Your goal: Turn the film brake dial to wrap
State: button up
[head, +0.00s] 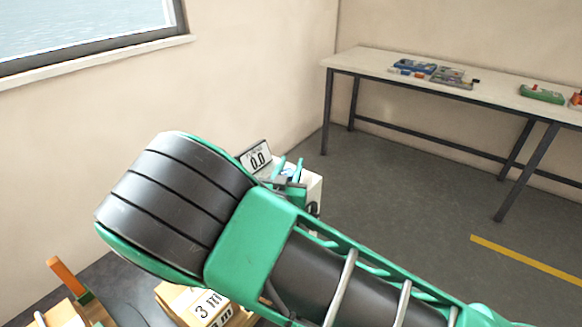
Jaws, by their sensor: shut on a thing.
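A white unit (311,185) with a tilted display (258,158) reading 0.0 stands by the wall, partly behind my arm. Two slim green fingers, apparently my gripper (289,168), show at the unit just beyond my arm. They are shut on a small blue part between them, which may be the film brake dial. The dial's markings and the word wrap are not readable here. My large green and black arm covers much of the middle and hides most of the unit's front.
Wooden blocks, one with a label showing a 3 (208,303), and an orange-handled item (66,277) lie on a dark surface at lower left. A long table (395,63) with trays stands at the back right. The grey floor before it is clear.

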jog(key=shift+m+h, duration=0.3)
jog(key=m+g+h, duration=0.1)
jog(key=h, duration=0.1)
jog(key=d+m+g+h, duration=0.1)
jog(key=m+h, duration=0.1)
jog(key=h, duration=0.1)
jog(key=shift+s, duration=0.2)
jog(key=shift+s+d+m+g+h, duration=0.2)
jog(key=shift+m+g+h, duration=0.65)
jog(key=shift+g, duration=0.1)
jog(key=shift+s+d+m+g+h, duration=0.2)
jog(key=shift+m+g+h, duration=0.7)
jog(key=shift+g, duration=0.1)
jog(key=shift+s+d+m+g+h, duration=0.2)
jog(key=shift+m+g+h, duration=0.65)
jog(key=shift+g, duration=0.1)
jog(key=o, duration=1)
jog(key=shift+o, duration=0.2)
jog(key=shift+s+a, duration=0.1)
jog(key=v, duration=1)
jog(key=shift+a, duration=0.3)
